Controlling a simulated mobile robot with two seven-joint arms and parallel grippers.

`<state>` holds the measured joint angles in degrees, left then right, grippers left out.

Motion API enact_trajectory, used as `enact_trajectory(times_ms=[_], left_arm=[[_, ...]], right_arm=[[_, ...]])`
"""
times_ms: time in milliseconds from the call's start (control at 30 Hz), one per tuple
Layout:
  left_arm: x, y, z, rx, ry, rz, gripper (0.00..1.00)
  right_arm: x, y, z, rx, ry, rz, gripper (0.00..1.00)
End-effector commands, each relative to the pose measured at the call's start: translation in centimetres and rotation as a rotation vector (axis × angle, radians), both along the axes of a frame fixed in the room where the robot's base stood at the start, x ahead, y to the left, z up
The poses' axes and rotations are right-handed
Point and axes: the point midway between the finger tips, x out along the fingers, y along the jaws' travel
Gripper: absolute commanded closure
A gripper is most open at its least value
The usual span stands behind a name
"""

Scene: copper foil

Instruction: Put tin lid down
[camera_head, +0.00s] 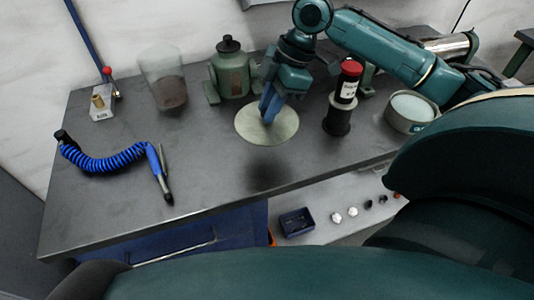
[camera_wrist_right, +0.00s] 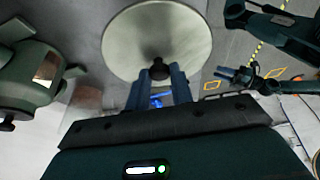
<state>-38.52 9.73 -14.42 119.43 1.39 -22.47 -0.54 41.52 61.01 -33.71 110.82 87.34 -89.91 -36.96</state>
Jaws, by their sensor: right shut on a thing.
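The tin lid (camera_head: 262,133) is a flat, pale round disc with a dark knob, held level above the grey worktop. A dark shadow lies on the worktop in front of it. My right gripper (camera_head: 268,106) points down and is shut on the knob at the lid's middle. In the right wrist view, the lid (camera_wrist_right: 150,30) fills the upper middle and the fingers (camera_wrist_right: 160,90) close around the dark knob. An open round tin (camera_head: 408,124) with a pale inside stands at the worktop's right. My left gripper is not seen in the head view; dark teal arm-like parts show at the wrist view's upper right.
A red-capped bottle (camera_head: 347,82) on a dark stand is close on the right. A blue coiled hose (camera_head: 105,160) lies left. The worktop front of the lid is clear.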

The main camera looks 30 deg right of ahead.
Motion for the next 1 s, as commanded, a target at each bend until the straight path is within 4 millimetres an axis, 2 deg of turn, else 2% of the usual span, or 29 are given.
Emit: enact_trajectory(times_ms=[300, 533, 700, 1000], left_arm=[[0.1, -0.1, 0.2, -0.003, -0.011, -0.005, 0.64], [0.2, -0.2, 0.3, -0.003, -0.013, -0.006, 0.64], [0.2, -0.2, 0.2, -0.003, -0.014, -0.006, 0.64], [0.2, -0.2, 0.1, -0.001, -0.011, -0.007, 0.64]], right_arm=[[-0.1, -0.1, -5.1, 0.0, 0.003, 0.022, 1.0], [0.0, -0.1, -7.0, 0.0, 0.002, 0.021, 1.0], [0.0, -0.1, -9.4, 0.0, 0.003, 0.022, 1.0], [0.0, -0.1, -9.9, -0.001, -0.001, 0.021, 1.0]])
